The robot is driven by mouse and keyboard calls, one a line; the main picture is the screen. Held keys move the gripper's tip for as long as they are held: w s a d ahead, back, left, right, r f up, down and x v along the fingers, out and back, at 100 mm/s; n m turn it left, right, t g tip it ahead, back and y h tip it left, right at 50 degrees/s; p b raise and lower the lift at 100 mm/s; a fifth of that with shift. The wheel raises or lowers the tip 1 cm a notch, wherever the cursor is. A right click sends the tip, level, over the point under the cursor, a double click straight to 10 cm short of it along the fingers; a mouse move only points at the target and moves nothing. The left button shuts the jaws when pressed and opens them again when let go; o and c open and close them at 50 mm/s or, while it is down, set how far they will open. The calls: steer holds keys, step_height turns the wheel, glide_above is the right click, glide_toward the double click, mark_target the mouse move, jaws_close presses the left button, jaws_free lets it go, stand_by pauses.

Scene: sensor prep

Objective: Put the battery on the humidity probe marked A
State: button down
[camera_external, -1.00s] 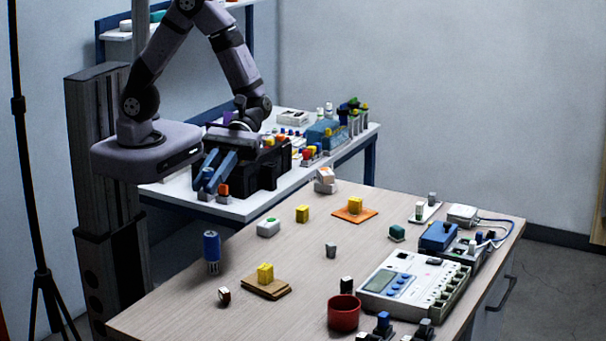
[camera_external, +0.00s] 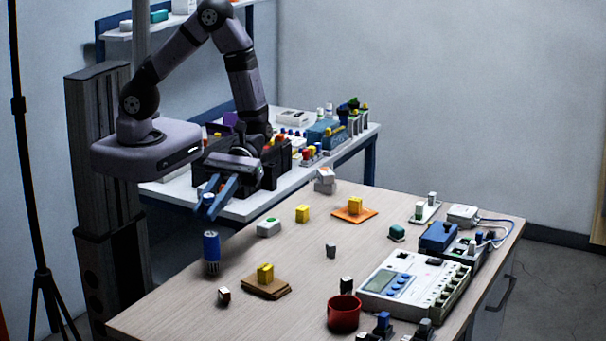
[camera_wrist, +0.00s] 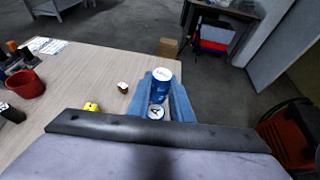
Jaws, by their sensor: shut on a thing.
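The humidity probe marked A (camera_external: 211,247) is a blue cylinder standing upright near the table's left edge. In the wrist view its white top with the letter A (camera_wrist: 155,113) shows between my fingers, below the held piece. My gripper (camera_external: 212,207) is above the probe in the external view, its blue fingers tilted down. It is shut on the battery (camera_wrist: 160,90), a blue cylinder with a white, lettered top. The battery is largely hidden by the fingers in the external view. It appears above the probe; I cannot tell the exact gap.
A yellow block on a brown board (camera_external: 265,281) and a small dark-and-white piece (camera_external: 224,296) lie near the probe. A white box with a green mark (camera_external: 268,228) is to its right. A red cup (camera_external: 344,313) and a white instrument (camera_external: 413,284) stand farther right.

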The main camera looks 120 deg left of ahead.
mark_target(211, 234)
steer(key=shift+f, duration=2)
steer(key=shift+f, duration=0.15)
steer(key=c, duration=1.6)
jaws_free()
